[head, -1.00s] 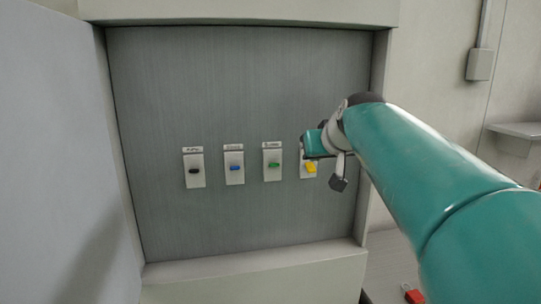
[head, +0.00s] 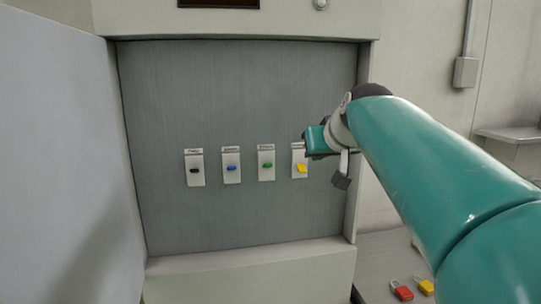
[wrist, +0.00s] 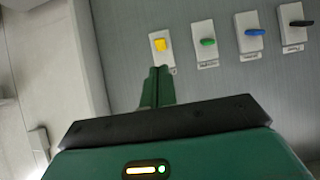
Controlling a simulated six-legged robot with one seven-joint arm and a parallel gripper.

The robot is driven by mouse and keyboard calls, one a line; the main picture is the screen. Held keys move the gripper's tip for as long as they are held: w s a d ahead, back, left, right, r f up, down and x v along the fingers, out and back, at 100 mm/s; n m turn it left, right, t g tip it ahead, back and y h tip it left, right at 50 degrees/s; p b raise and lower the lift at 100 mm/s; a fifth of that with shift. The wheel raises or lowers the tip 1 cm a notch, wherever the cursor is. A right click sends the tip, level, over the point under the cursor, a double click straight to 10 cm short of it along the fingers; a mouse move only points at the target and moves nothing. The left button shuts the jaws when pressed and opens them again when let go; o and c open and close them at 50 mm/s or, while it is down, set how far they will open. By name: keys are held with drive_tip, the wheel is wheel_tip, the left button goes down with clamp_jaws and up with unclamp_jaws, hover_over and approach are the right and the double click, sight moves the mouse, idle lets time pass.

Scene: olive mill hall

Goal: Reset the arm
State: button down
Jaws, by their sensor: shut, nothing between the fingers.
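My gripper (wrist: 157,88) is shut and empty, its green fingers together in the wrist view. In the head view, my gripper (head: 310,142) is at the right of the cabinet, just above and right of the yellow switch (head: 301,169). I cannot tell whether it touches anything. The yellow switch (wrist: 160,45) shows just beyond the fingertips in the wrist view. To its left in the head view are the green switch (head: 267,165), the blue switch (head: 231,168) and the black switch (head: 195,170), each on a white plate with a label too small to read.
The open cabinet door (head: 60,160) stands at the left. The cabinet's right side wall (head: 357,190) is close to my arm. A red padlock (head: 402,291) and a yellow padlock (head: 426,287) lie on a surface at the lower right. A shelf (head: 510,135) is on the right wall.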

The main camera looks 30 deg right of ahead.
drive_tip(key=s+a+f+n+g+y, duration=0.1)
drive_tip(key=s+a+f, duration=0.5)
drive_tip(key=f, duration=0.3)
drive_tip(key=s+a+f+n+g+y, duration=0.1)
drive_tip(key=s+a+f+g, duration=0.1)
drive_tip(key=s+a+f, duration=0.3)
drive_tip(key=s+a+f+n+g, duration=0.1)
drive_tip(key=s+a+f+g, duration=0.1)
drive_tip(key=s+a+f, duration=0.4)
drive_tip(key=a+f, duration=0.5)
drive_tip(key=f, duration=0.2)
drive_tip(key=shift+s+y, duration=0.35)
drive_tip(key=shift+y, duration=0.05)
drive_tip(key=shift+w+r, duration=0.1)
drive_tip(key=shift+r, duration=0.05)
idle(4.4)
